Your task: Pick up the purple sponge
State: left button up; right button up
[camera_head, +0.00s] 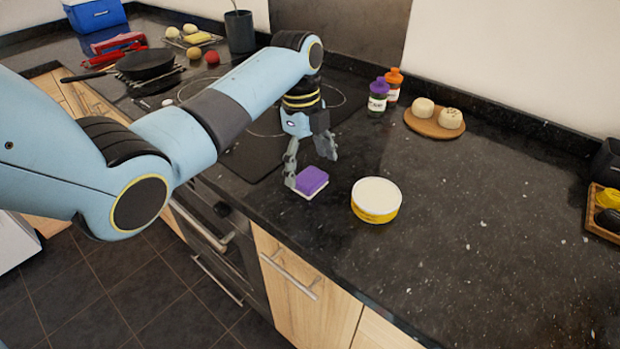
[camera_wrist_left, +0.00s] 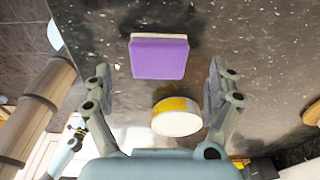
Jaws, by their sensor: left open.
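The purple sponge (camera_head: 312,180) has a pale layer under its purple top. It lies on the black granite counter near the front edge. In the left wrist view the sponge (camera_wrist_left: 160,58) is ahead of the fingers, roughly centred between them, with space on both sides. My left gripper (camera_head: 311,172) is open above the counter, pointing down, with one finger close to the sponge's left side in the head view. I cannot tell whether that finger touches it. The open fingers also show in the left wrist view (camera_wrist_left: 160,84). My right gripper is not in view.
A round yellow tin with a white lid (camera_head: 376,199) stands just right of the sponge. Two spice bottles (camera_head: 377,97) and a wooden board (camera_head: 434,123) with two pale buns are farther back. A black pan (camera_head: 146,64) is at the far left.

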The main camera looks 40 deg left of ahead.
aim_at(310, 176)
pick_arm(q)
jog(key=shift+s+d+f, duration=0.1)
jog(key=shift+f, duration=1.45)
jog(key=c, duration=1)
jog(key=shift+c, duration=0.2)
jog(key=shift+r, duration=0.1)
jog(key=shift+r, duration=0.55)
notch_tip(310, 176, up, 3)
jog(key=shift+f, duration=0.2)
jog(key=w+d+r+b, duration=0.2)
jog(key=d+r, duration=0.5)
jog(key=d, duration=0.4)
jog(key=shift+d+r, duration=0.15)
jog(key=shift+d, duration=0.15)
